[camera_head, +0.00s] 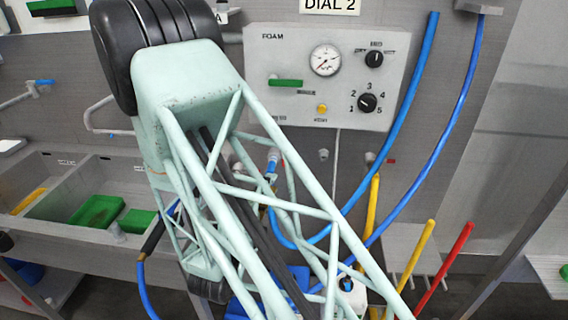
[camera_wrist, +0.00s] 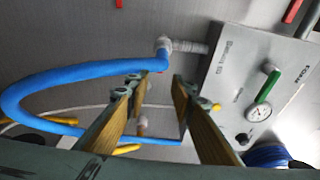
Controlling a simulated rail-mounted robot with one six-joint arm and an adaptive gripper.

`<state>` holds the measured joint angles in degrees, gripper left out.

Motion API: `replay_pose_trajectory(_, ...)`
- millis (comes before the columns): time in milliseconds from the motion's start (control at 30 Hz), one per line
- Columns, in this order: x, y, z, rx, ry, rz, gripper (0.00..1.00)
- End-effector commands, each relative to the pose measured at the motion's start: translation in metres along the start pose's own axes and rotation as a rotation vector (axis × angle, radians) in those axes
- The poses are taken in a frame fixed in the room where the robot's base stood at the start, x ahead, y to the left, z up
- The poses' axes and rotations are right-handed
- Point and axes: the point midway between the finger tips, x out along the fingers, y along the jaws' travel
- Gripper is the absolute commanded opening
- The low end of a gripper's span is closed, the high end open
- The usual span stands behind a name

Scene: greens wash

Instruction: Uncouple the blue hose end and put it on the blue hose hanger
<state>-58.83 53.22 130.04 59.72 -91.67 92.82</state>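In the wrist view the blue hose (camera_wrist: 70,75) curves in from the left. Its end (camera_wrist: 158,62) sits at a grey coupling (camera_wrist: 166,45) on the wall beside the foam panel. My gripper (camera_wrist: 158,82) is open, with its two tan-padded fingers apart. The hose end lies beyond the fingertips, and nothing is held between them. In the head view a blue hose (camera_head: 425,65) drops from the top, loops under the panel and rises to a fitting (camera_head: 272,165), partly behind my arm. My gripper is hidden there. I cannot make out a blue hose hanger in either view.
The foam panel (camera_head: 395,50) has a gauge (camera_head: 325,60) and knobs. A second blue hose (camera_head: 462,105) hangs to its right. Yellow (camera_head: 416,255) and red (camera_head: 445,268) tubes stand at the lower right. Sinks with green items (camera_head: 97,211) are at the left.

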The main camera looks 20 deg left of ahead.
Motion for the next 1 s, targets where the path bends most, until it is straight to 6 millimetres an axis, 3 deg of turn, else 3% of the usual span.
replay_pose_trajectory(367,0.018,0.0,-0.001,0.001,0.002,0.001,0.23)
replay_pose_trajectory(1000,0.09,0.0,-0.001,0.001,0.002,-0.001,0.23)
